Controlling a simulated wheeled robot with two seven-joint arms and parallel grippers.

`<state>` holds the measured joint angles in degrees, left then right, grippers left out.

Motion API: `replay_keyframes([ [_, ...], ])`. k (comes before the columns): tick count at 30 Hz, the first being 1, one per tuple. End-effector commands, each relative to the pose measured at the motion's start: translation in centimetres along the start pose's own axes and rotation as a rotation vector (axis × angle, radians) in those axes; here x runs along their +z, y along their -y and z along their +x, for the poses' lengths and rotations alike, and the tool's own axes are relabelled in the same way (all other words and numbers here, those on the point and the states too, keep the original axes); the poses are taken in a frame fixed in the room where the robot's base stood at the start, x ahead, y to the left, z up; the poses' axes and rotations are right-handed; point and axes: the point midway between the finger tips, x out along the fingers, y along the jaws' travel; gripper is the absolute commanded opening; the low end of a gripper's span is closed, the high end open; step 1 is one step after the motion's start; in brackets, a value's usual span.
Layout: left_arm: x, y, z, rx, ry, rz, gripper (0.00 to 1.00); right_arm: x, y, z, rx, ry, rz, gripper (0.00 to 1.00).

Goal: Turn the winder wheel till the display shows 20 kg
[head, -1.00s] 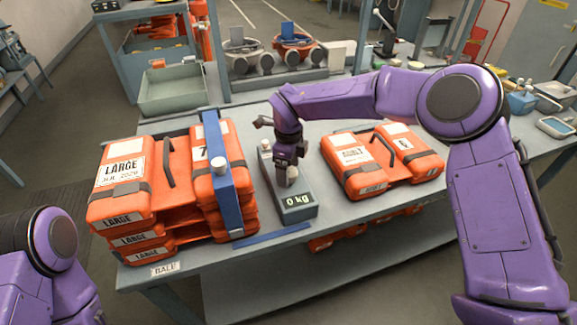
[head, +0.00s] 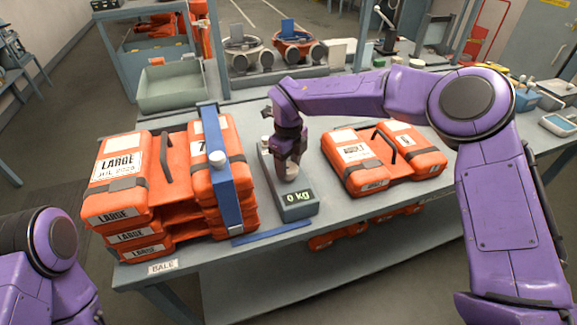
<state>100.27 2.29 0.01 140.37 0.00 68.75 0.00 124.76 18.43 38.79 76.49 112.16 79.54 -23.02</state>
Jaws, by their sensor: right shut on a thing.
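A grey winder unit (head: 278,199) stands on the bench between two groups of orange cases. Its display (head: 298,196) reads 0 kg. The winder wheel (head: 289,178) is a pale knob on top, just behind the display, partly hidden by my fingers. My right gripper (head: 289,169) points down from above and is shut on the wheel. My left arm shows at the lower left edge, but its gripper is out of view.
Orange cases (head: 362,165) lie to the right. A blue strip (head: 271,234) lies on the bench front. A grey tray (head: 170,92) is behind.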

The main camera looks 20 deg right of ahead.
Motion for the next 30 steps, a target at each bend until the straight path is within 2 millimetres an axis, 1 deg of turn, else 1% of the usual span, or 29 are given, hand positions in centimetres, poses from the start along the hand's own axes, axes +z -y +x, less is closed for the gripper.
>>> replay_keyframes([
  [1,0.2,0.0,0.5,0.000,0.000,0.000,0.00,0.1,0.1,0.2,0.000,0.004,0.044,0.23],
  [9,0.8,-0.2,1.8,0.000,0.000,0.000,0.00,0.1,0.1,0.1,0.000,0.005,0.293,0.23],
  [15,1.1,-0.2,2.6,0.000,0.000,0.000,0.00,0.1,0.1,0.1,0.000,0.005,0.446,0.23],
  [21,1.3,-0.3,3.2,0.000,0.000,0.000,0.00,0.1,0.1,0.0,0.000,0.005,0.555,0.23],
  [30,1.5,-0.3,3.6,0.000,0.000,0.000,0.00,0.1,0.1,-0.1,-0.001,0.005,0.632,0.23],
])
